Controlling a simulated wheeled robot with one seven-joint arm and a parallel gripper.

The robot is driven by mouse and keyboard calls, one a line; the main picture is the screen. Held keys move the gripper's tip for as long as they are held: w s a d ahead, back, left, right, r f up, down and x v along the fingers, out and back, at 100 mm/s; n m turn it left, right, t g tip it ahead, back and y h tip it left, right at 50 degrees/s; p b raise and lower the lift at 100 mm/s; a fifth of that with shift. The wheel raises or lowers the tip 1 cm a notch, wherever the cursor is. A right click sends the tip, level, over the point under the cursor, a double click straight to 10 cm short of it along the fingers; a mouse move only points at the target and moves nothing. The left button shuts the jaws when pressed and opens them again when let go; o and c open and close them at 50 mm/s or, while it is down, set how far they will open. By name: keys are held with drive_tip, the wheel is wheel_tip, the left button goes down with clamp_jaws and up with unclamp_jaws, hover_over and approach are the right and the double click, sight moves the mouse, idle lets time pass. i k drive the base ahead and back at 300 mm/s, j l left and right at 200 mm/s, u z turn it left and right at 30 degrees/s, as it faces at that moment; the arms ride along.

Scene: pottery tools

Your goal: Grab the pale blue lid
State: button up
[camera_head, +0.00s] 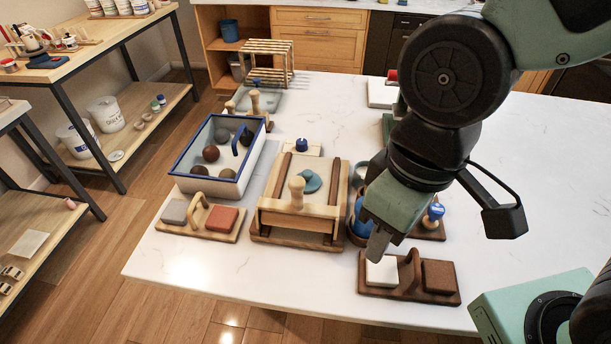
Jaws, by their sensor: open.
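A small round pale blue lid (313,183) with a raised part on top lies inside a wooden frame tray (330,210) near the middle of the white table. A pale wooden knob (296,190) stands just left of it and may cover part of its edge. My gripper (377,247) points down to the right of and nearer than the lid, apart from it. It hangs over or near a dark wooden tray (408,275) with a white block (381,271) and a brown block (439,276). It is open and looks empty; the fingers are seen nearly side-on.
A blue-rimmed box (262,150) with several clay balls stands left of the frame tray. A wooden tray with grey and red blocks (221,219) is in front of it. Blue-topped tools (433,214) stand beside my gripper.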

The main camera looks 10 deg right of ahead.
sight(313, 181)
drive_tip(key=u, duration=0.3)
drive_tip(key=j+u, duration=0.45)
drive_tip(key=i+j+u, duration=0.2)
drive_tip(key=j+u, duration=0.25)
drive_tip(key=i+j+u, duration=0.35)
drive_tip(key=i+j, duration=0.2)
drive_tip(key=i+j+u, duration=0.35)
drive_tip(key=i+j, duration=0.15)
drive_tip(key=i, duration=0.15)
drive_tip(key=i+z, duration=0.35)
drive_tip(key=i+j+z, duration=0.3)
drive_tip(key=i, duration=0.25)
drive_tip(key=i+l+z, duration=0.2)
drive_tip(key=i+z, duration=0.25)
drive_tip(key=i+l+z, duration=0.1)
drive_tip(key=i+z, duration=0.2)
drive_tip(key=z, duration=0.15)
drive_tip(key=i+z, duration=0.45)
drive_tip(key=i+j+z, duration=0.25)
drive_tip(key=z, duration=0.25)
drive_tip(key=i+z, duration=0.55)
drive_tip(key=z, duration=0.25)
drive_tip(key=i+j+z, duration=0.2)
drive_tip(key=z, duration=0.2)
drive_tip(key=i+j+z, duration=0.25)
drive_tip(key=z, duration=0.2)
drive_tip(key=i+j+z, duration=0.2)
drive_tip(key=j+z, duration=0.2)
